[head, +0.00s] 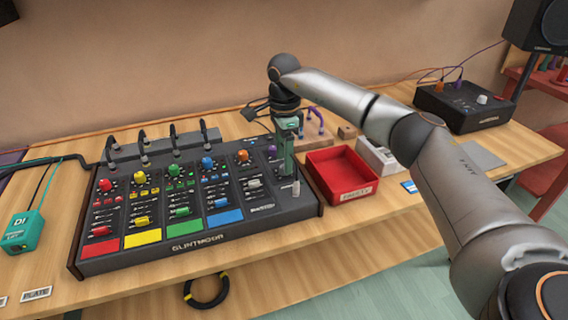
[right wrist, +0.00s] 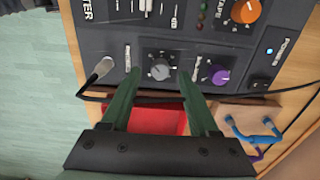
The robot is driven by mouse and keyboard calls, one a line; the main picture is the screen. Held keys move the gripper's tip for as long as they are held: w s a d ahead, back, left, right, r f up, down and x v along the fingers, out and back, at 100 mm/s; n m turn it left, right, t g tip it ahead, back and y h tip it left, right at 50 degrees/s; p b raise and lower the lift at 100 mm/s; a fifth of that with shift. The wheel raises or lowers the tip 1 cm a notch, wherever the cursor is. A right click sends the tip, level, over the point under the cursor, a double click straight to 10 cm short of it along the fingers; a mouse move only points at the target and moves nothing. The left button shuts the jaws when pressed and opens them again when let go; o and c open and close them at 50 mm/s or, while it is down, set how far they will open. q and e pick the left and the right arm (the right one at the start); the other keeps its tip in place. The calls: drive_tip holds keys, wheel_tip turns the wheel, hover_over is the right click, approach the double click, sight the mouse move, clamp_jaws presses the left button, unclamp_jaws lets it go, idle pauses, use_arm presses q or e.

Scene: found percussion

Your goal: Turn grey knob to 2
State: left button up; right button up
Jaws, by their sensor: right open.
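In the right wrist view a round grey knob (right wrist: 160,68) with a dial around it sits on the dark mixer panel. My right gripper (right wrist: 159,76) is open, with its two green fingertips on either side of the knob and a gap visible at each side. The dial marks are too small to read, so the knob's setting is unclear. In the head view my right gripper (head: 287,172) points down at the right end of the mixer (head: 196,245) and hides this knob. My left gripper is not in view.
A purple knob (right wrist: 219,75), a silver lever (right wrist: 101,69) and an orange knob (right wrist: 245,10) are near the grey knob. A red tray (head: 341,174) stands just right of the mixer. A black cable (right wrist: 270,92) runs along the mixer's edge. A teal box (head: 22,232) is far left.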

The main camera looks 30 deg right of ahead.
drive_tip(key=shift+f, duration=0.95)
clamp_jaws()
